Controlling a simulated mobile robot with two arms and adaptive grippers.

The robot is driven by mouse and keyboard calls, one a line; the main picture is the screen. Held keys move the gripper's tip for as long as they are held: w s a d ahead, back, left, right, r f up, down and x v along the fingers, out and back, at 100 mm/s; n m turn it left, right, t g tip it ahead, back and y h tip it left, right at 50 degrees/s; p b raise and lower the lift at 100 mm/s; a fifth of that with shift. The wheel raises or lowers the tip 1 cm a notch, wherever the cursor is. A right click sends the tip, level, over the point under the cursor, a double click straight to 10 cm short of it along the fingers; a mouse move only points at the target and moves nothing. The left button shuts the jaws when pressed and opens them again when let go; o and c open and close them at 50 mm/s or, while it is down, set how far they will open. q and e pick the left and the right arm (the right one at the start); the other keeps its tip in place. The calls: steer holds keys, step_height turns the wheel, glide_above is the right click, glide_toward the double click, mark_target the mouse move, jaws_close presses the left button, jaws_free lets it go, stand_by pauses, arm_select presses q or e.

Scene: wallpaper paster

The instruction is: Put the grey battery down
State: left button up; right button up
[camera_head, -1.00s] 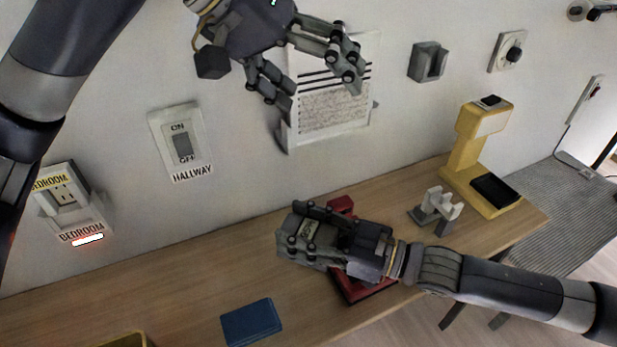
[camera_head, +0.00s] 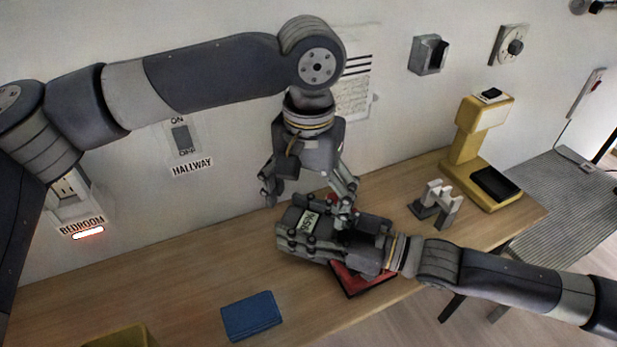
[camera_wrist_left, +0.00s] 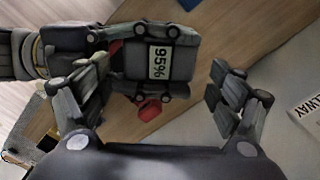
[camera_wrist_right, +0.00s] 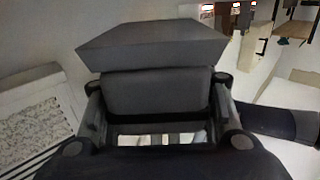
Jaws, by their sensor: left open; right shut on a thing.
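The grey battery (camera_head: 294,216) is in my right gripper (camera_head: 306,238), above the wooden table near a red object. It has a pale label with a percent figure, which also shows on the battery in the left wrist view (camera_wrist_left: 136,62). In the right wrist view the battery (camera_wrist_right: 155,45) fills the space between the fingers. My left gripper (camera_head: 308,198) is open and points down just above the battery. In the left wrist view its fingers (camera_wrist_left: 157,90) stand apart on either side of the battery. I cannot tell whether they touch it.
A red object (camera_head: 362,282) lies under my right gripper, partly hidden. A blue book-like item (camera_head: 252,315) lies at the front. A grey stand (camera_head: 438,203) and a yellow device (camera_head: 468,140) are at the right. Wall fittings include the hallway switch (camera_head: 182,140).

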mark_target(308, 221)
arm_select(q)
step_height(308, 221, down, 6)
steer(key=shift+f, duration=0.1)
arm_select(e)
steer(key=shift+r, duration=0.1)
arm_select(q)
steer(key=c, duration=0.8)
steer(key=shift+c, duration=1.2)
arm_select(e)
steer(key=o, duration=1.2)
steer(key=shift+o, duration=0.2)
steer(key=shift+d, duration=0.1)
